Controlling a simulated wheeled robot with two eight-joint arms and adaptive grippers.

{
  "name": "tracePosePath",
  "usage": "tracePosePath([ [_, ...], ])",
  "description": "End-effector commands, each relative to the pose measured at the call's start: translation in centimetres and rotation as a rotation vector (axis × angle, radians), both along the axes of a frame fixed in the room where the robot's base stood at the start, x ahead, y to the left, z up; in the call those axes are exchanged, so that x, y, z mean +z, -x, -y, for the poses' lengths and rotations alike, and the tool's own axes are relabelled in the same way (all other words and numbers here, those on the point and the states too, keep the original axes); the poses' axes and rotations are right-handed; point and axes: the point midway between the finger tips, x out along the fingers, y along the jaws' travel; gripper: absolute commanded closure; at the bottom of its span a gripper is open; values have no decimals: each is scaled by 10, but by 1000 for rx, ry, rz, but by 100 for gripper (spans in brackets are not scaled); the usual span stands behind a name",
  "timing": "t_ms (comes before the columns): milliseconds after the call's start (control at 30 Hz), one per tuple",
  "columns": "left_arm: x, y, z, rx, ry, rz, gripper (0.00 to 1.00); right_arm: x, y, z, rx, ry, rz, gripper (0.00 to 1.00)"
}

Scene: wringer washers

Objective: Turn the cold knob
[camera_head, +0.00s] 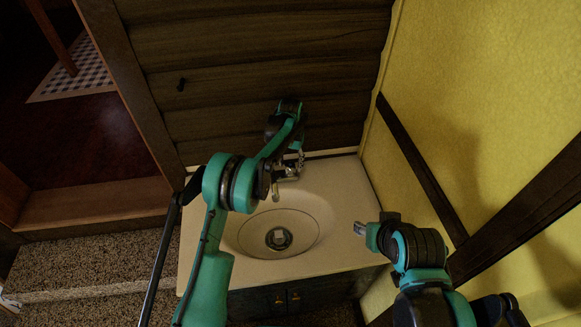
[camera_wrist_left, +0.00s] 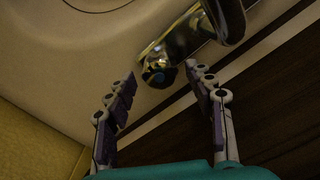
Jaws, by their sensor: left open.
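The cold knob (camera_wrist_left: 158,75) is a chrome knob with a blue dot, seen in the left wrist view on the faucet. My left gripper (camera_wrist_left: 161,77) is open, with one fingertip to each side of the knob in that picture; I cannot tell whether they touch it. In the head view my left gripper (camera_head: 298,157) is at the back of the sink by the chrome faucet (camera_head: 277,190), and the knob cannot be made out clearly there. My right gripper (camera_head: 362,229) hangs over the right side of the counter, away from the faucet; its fingers are too small to read.
The oval sink basin (camera_head: 250,238) with its drain (camera_head: 279,238) is set in a pale counter (camera_head: 345,190). A dark plank wall (camera_head: 250,60) stands close behind and a yellow wall (camera_head: 480,90) to the right. A carpeted step (camera_head: 90,260) lies at left.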

Motion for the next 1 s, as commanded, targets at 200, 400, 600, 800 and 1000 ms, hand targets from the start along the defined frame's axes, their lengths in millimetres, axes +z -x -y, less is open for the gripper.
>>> tracePosePath([
  [200, -19, 0, 0, 0, 0, 0, 46, -4, 0, 0, 0, 0, 0, 60],
  [400, -19, 0, 0, 0, 0, 0, 46, -4, 0, 0, 0, 0, 0, 60],
  [600, -19, 0, 0, 0, 0, 0, 83, -4, 0, 0, 0, 0, 0, 60],
  [800, -19, 0, 0, 5, 0, 0, 96, -4, 0, 0, 0, 0, 0, 60],
  [1000, -21, 0, -1, 176, 0, 0, 96, -12, 0, 0, 0, 0, 0, 60],
])
